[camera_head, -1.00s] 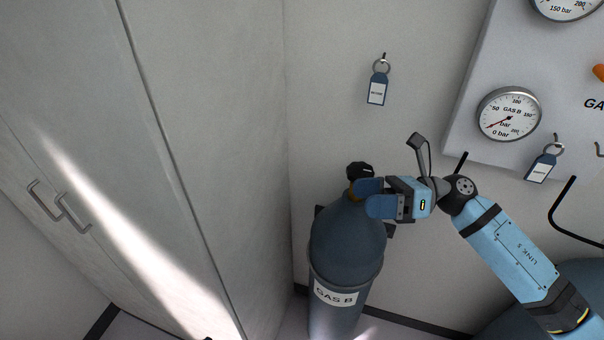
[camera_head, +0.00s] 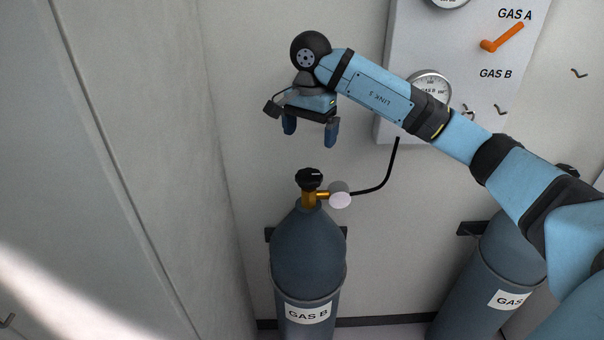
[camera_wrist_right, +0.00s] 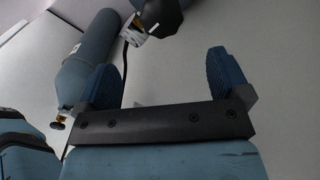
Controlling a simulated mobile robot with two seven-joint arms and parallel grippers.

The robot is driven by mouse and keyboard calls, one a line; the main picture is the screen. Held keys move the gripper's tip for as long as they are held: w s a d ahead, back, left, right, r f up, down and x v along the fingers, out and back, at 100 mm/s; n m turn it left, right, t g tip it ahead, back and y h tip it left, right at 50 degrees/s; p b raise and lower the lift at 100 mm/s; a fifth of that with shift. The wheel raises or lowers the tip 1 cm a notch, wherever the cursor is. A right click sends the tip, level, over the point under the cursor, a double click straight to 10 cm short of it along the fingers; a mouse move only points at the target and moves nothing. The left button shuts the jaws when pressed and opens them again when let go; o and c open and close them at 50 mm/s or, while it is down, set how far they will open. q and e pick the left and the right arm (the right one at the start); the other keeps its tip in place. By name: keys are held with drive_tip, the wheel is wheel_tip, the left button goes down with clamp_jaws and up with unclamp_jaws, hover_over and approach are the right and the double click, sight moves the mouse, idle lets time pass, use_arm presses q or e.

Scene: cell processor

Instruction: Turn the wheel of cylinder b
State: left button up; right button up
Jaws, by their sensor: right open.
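Cylinder b (camera_head: 308,255) is a dark blue-grey bottle labelled GAS B, standing upright against the wall in the head view. Its black wheel (camera_head: 309,178) sits on a brass valve (camera_head: 309,198) with a small round gauge (camera_head: 340,200) at its right side. My right gripper (camera_head: 310,130) hangs above the wheel, fingers pointing down, open and empty, apart from the wheel. Its two blue fingers show spread in the wrist view (camera_wrist_right: 165,78), with nothing between them. A cylinder (camera_wrist_right: 88,65) shows at the upper left there; I cannot tell which. My left gripper is not in view.
A black hose (camera_head: 392,165) runs from the valve to the wall panel (camera_head: 392,75). A second gas cylinder (camera_head: 490,270) stands at the right, partly behind my right arm. A pale cabinet (camera_head: 110,180) closes off the left side. Bare wall lies around the gripper.

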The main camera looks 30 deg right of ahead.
sight(308, 175)
wheel_tip(308, 175, down, 11)
drive_tip(key=shift+a+p, duration=0.15)
drive_tip(key=shift+p, duration=0.35)
drive_tip(key=c, duration=0.9)
